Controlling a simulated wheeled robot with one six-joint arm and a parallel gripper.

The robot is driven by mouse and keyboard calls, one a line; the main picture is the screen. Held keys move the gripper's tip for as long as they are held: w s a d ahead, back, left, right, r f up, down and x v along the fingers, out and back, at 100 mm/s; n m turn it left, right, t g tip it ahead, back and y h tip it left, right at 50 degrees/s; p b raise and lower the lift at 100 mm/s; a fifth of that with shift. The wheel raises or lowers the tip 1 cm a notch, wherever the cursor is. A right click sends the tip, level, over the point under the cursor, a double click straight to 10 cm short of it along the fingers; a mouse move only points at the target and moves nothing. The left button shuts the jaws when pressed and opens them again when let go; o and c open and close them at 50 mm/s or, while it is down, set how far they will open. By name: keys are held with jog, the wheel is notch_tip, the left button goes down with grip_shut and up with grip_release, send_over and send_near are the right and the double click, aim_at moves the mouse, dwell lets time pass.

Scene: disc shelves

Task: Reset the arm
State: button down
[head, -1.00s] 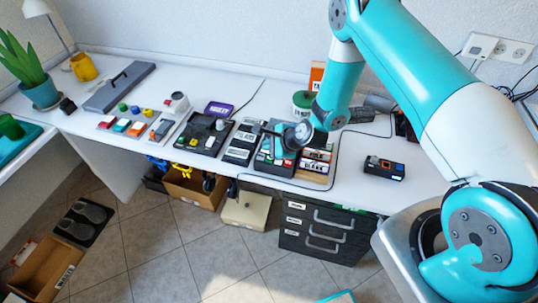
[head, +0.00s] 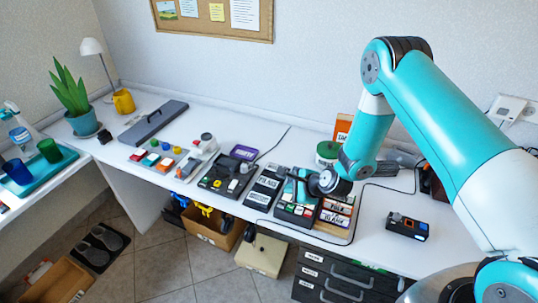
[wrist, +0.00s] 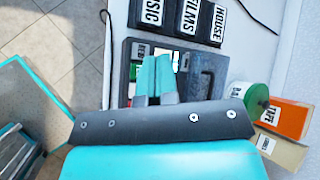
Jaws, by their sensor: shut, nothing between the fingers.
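My gripper (wrist: 155,80) shows in the wrist view as two teal fingers pressed together with nothing between them. It is over a dark button box (wrist: 206,76) with a dark raised handle-like part. In the head view my gripper (head: 305,182) hangs low over the same button box (head: 296,208), partly hidden by my wrist. My teal and white arm comes in from the right side and bends down to the desk. I cannot tell whether the fingers touch the box.
Labelled black boxes (head: 263,188) and a dark device (head: 224,177) stand left of my gripper. A labelled rack (head: 335,214), a green-lidded tub (head: 327,152) and an orange box (head: 342,128) stand close by. A small black device (head: 407,226) sits right. Free desk lies between them.

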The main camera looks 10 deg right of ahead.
jog(key=s+a+r+n+g+y+b, duration=0.1)
jog(key=s+a+r+n+g, duration=0.1)
jog(key=s+a+r+n, duration=0.65)
jog(key=s+d+r+n+g+b, duration=0.15)
jog(key=r+n, duration=0.45)
jog(key=r, duration=0.8)
jog(key=s+r+n+g, duration=0.1)
jog(key=s+r+n, duration=0.2)
jog(key=s, duration=0.3)
jog(key=s+d+r+n+g+h, duration=0.1)
jog(key=s+r+n, duration=0.3)
jog(key=s, duration=0.3)
jog(key=s+d+r+n+g+h, duration=0.1)
jog(key=s+r+n+g, duration=0.1)
jog(key=s+n, duration=0.3)
jog(key=shift+s+d+r, duration=0.25)
jog(key=shift+s+r, duration=0.5)
jog(key=shift+s, duration=0.45)
